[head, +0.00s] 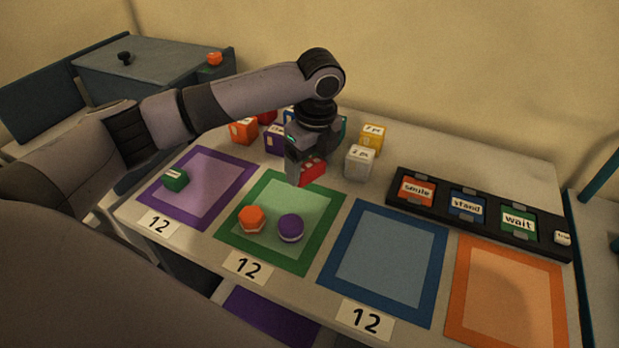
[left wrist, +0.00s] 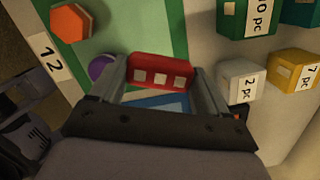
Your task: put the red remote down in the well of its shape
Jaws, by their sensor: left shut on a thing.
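The red remote (head: 311,171) is a small red block with pale square buttons. It also shows in the left wrist view (left wrist: 160,70), between the two fingers. My left gripper (head: 304,176) is shut on it, over the back right edge of the green-bordered mat (head: 253,190). In the left wrist view the gripper (left wrist: 158,80) has one finger at each end of the remote. I cannot tell how high the remote is above the table. I cannot make out a well of the remote's shape. My right gripper is not in view.
An orange hexagonal piece (head: 252,218) and a purple round piece (head: 291,227) sit on the green mat. A white cube (head: 359,162) and a yellow cube (head: 372,138) stand close right of the gripper. A black card rack (head: 395,201) lies right. The blue mat (head: 388,255) is bare.

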